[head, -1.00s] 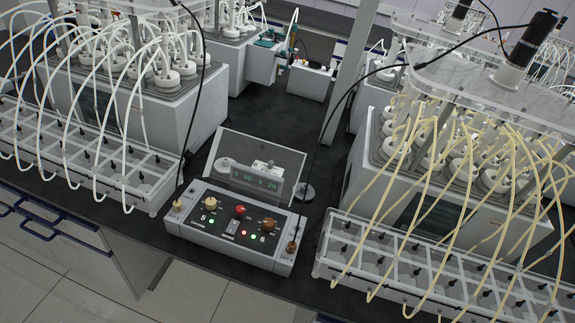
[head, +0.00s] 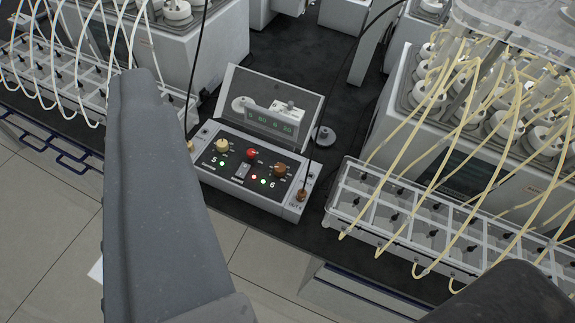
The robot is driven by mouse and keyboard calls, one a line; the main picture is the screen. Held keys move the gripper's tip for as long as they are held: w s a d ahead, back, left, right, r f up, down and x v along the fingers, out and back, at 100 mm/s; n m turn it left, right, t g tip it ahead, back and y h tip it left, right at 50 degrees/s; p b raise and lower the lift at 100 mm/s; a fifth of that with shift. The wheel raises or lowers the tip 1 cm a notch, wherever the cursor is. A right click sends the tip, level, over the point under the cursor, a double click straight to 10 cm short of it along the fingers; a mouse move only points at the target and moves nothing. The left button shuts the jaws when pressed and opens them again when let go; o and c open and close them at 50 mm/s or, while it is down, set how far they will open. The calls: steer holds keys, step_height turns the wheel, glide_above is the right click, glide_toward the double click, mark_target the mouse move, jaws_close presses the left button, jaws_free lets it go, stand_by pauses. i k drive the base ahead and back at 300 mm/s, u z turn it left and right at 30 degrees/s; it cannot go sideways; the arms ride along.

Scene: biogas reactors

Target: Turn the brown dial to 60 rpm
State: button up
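The brown dial (head: 280,170) sits on the right side of the black-topped control box (head: 245,172), near the digit 6. A red knob (head: 251,155) is in the middle and a cream knob (head: 222,146) is on the left, near the digit 5. Green and red lights glow on the panel. Behind it, a tilted panel holds a small display (head: 270,120) with green digits too small to read surely.
A black cable runs down to each end of the control box. A tray with yellow tubes (head: 425,228) stands close on the right, and a tray with white tubes (head: 85,90) on the left. Bench edge and tiled floor (head: 255,265) lie in front.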

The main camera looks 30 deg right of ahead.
mark_target(279, 169)
steer(key=z, duration=0.05)
steer(key=i, duration=1)
steer(key=u, duration=0.05)
